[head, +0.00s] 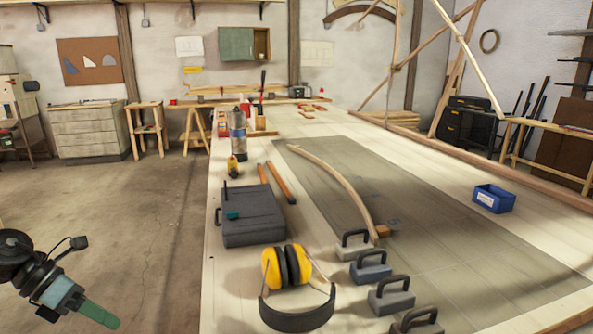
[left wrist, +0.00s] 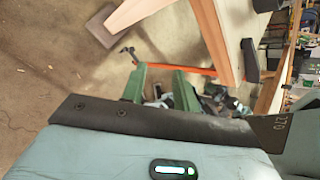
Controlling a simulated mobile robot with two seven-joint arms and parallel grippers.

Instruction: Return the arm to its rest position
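My left gripper (head: 108,320) hangs at the lower left of the head view, beside the long workbench (head: 226,295) and over the bare floor. In the left wrist view its two green fingers (left wrist: 160,72) stand apart with nothing held between them. The head view shows only part of the fingers. My right gripper is in neither view. A bent lath (head: 335,178) lies along the bench, with its near end by a grey block with a handle (head: 353,246), away from my left gripper.
The bench's near end holds yellow earmuffs (head: 272,268), a dark case (head: 252,215) and several handled blocks (head: 390,297). A blue bin (head: 493,198) sits at the right. The concrete floor (head: 130,215) left of the bench is clear.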

